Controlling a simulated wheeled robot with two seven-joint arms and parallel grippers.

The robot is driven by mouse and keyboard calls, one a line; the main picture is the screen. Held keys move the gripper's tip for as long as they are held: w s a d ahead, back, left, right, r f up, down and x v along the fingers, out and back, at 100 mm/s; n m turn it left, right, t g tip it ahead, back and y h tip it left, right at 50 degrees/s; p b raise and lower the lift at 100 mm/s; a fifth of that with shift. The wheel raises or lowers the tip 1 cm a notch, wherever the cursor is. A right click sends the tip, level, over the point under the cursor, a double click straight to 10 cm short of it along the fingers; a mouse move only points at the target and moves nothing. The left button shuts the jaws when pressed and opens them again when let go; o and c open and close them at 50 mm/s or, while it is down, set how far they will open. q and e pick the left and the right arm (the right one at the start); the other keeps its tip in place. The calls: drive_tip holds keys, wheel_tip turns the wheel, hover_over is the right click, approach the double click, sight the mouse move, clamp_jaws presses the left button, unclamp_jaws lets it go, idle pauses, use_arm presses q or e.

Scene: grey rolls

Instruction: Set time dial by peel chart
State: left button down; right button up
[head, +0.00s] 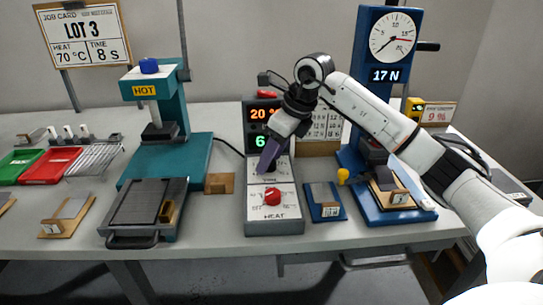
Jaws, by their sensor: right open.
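The grey control box (257,215) stands mid-table, with a red knob (272,196) above the word HEAT. Its upright display (262,112) shows an orange "20" and a green "6", both partly covered. My right gripper (266,160), open, points down over the upper dial panel (284,170); its purple finger hides the upper knob, and I cannot tell if it touches. A white gridded chart (326,126) stands behind, partly hidden by my right arm; its figures are too small to read. The job card (84,35) reads LOT 3, heat 70 °C, time 8 s. My left gripper is out of view.
A teal press (166,150) marked HOT stands left, a grey plate (145,205) before it. A blue tester (372,50) reading 17 N stands right. Green (18,163) and red (48,167) trays are far left. A blue sample block (325,203) lies right of the box.

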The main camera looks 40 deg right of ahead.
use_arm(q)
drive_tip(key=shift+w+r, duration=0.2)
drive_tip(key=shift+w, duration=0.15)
use_arm(e)
drive_tip(key=c, duration=1.1)
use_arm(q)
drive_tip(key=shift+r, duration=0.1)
